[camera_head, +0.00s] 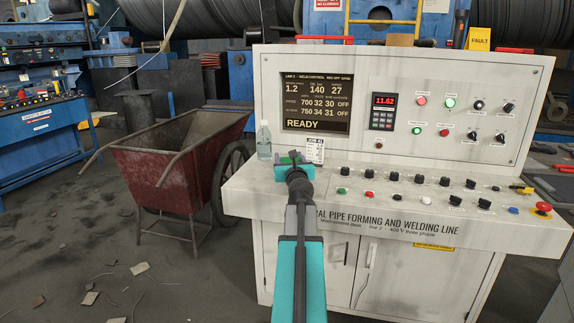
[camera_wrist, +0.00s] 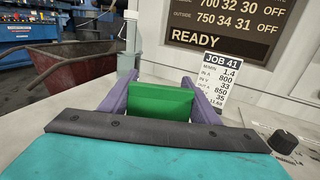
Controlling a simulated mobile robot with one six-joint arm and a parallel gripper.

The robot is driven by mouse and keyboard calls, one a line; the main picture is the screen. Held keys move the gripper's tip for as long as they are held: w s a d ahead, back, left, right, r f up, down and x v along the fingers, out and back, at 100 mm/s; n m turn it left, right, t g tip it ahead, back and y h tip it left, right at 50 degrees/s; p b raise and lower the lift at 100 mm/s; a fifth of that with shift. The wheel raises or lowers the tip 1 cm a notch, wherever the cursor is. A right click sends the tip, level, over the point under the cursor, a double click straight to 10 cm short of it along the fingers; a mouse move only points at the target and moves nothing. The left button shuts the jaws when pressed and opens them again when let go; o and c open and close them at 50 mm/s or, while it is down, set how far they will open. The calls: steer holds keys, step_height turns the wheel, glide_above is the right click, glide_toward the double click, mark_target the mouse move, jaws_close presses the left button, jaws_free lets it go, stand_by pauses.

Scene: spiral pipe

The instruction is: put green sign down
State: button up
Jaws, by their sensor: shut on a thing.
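My gripper (camera_head: 294,162) is over the left end of the console's desk, in front of the job card. In the wrist view its two purple fingers (camera_wrist: 160,98) are shut on the green sign (camera_wrist: 160,102), which sits upright between them. In the head view only a small green piece of the sign (camera_head: 285,160) shows beside my gripper. The sign's lower edge is hidden by my wrist, so I cannot tell whether it touches the desk.
The grey console desk (camera_head: 370,205) carries several knobs and buttons right of my gripper. A clear bottle (camera_head: 264,140) stands at left. The job card (camera_head: 315,150) leans behind. A red wheelbarrow (camera_head: 175,165) stands on the floor at left.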

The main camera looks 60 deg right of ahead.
steer(key=shift+f, duration=0.3)
steer(key=o, duration=1)
steer(key=shift+o, duration=0.2)
steer(key=shift+a+r, duration=0.1)
steer(key=shift+r, duration=0.05)
steer(key=shift+p+v, duration=0.4)
steer(key=shift+v, duration=2.6)
steer(key=shift+s+b, duration=0.1)
steer(key=shift+b, duration=0.3)
steer(key=b+v, duration=0.2)
steer(key=b, duration=0.2)
steer(key=shift+s+a+b, duration=0.25)
steer(key=shift+a+b, duration=0.05)
steer(key=shift+b, duration=0.05)
steer(key=shift+s+a+b, duration=0.1)
steer(key=shift+a+b, duration=0.05)
steer(key=shift+b, duration=0.45)
steer(key=b+v, duration=0.2)
steer(key=b, duration=0.4)
steer(key=shift+s+a+b, duration=0.1)
steer(key=shift+b, duration=0.25)
steer(key=shift+s+a, duration=0.1)
steer(key=shift+s, duration=0.05)
